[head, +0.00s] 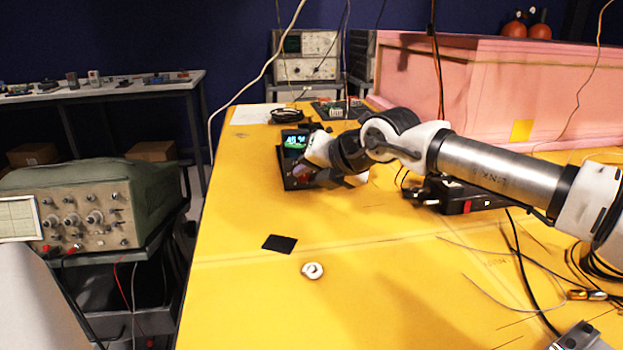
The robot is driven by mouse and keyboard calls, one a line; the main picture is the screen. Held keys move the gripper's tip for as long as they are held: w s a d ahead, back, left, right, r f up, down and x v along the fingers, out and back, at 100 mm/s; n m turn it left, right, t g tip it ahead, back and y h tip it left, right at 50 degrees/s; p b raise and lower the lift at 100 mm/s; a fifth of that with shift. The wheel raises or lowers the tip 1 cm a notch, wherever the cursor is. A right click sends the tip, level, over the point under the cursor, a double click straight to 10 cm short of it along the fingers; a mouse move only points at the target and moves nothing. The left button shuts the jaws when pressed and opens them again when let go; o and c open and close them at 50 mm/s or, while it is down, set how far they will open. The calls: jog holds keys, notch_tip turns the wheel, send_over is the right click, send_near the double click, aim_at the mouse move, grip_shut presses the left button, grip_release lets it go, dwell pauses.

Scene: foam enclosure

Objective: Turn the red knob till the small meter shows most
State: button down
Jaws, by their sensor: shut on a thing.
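The small meter (295,141) stands toward the far left part of the yellow table, its lit screen showing green digits that look like 4 and another figure too small to read surely. It sits on a dark box. The red knob (303,174) shows only as a small reddish spot low on the front of the box, mostly hidden by my gripper. My gripper (306,172) reaches in from the right against the box front, shut on the red knob. Its fingertips are small and partly hidden.
A pink foam enclosure (480,90) stands at the back right. A black power strip (465,194) and loose cables lie right of the box. The table's left front is mostly clear.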

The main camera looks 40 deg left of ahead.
jog(key=shift+s+a+r+n+t+h+b, duration=0.1)
jog(key=shift+s+a+n+t+h+b, duration=0.1)
jog(key=shift+n+t+h+b, duration=0.5)
jog(key=shift+s+a+r+n+t+h+b, duration=0.15)
jog(key=shift+n+t+h+b, duration=0.35)
jog(key=shift+t+h+b, duration=0.4)
jog(key=c, duration=1.3)
grip_release()
jog(key=shift+o, duration=0.2)
jog(key=shift+d, duration=0.15)
jog(key=v, duration=1.3)
jog(key=shift+s+r+p, duration=0.2)
jog(key=shift+p, duration=0.1)
jog(key=shift+d, duration=0.15)
